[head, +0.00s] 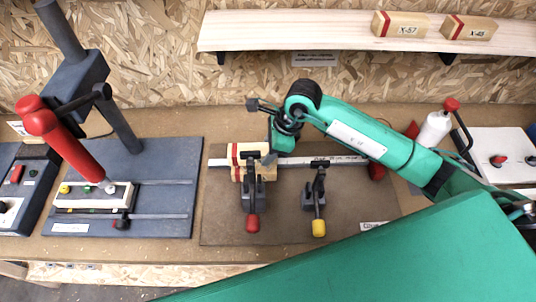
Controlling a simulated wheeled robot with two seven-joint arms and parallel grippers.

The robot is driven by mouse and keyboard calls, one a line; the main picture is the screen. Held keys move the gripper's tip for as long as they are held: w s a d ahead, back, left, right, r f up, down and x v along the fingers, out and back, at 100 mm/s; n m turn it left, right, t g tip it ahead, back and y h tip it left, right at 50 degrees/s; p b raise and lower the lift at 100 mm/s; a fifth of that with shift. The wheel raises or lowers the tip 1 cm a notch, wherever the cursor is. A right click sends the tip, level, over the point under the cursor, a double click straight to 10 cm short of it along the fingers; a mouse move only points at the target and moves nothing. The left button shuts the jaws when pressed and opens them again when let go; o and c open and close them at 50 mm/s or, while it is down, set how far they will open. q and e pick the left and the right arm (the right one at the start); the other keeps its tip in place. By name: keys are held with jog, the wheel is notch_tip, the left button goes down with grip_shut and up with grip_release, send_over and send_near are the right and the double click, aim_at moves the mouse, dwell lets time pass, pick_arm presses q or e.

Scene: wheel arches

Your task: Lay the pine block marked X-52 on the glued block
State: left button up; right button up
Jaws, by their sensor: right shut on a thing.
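My right gripper (270,146) reaches in from the right and points down at the fixture board, shut on a pale pine block (246,150) with a red end stripe. Its marking cannot be read from here. Another pine block (236,174) with red stripes shows directly below it, against the metal rail (325,161). The two look stacked, but I cannot tell whether they touch. Any glue is hidden. My left gripper is out of view.
A yellow-handled clamp (319,227) stands to the right on the brown board (285,226). A shelf (290,33) above holds blocks X-57 (406,25) and X-48 (470,27). A red-handled press (68,145) stands left; a white bottle (433,130) stands right.

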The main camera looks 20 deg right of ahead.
notch_tip(320, 180, down, 4)
jog(key=shift+r+p, duration=0.2)
jog(key=shift+p, duration=0.4)
jog(key=shift+f, duration=0.3)
jog(key=o, duration=1)
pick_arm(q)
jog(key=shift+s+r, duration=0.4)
pick_arm(e)
jog(key=shift+o, duration=0.2)
jog(key=shift+r, duration=0.15)
jog(key=shift+d+r+b, duration=0.15)
jog(key=shift+r+b, duration=0.1)
jog(key=shift+b, duration=0.1)
pick_arm(q)
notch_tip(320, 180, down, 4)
jog(key=b, duration=0.3)
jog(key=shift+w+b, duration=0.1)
jog(key=shift+b, duration=0.3)
pick_arm(e)
jog(key=v, duration=1.1)
jog(key=shift+r, duration=0.2)
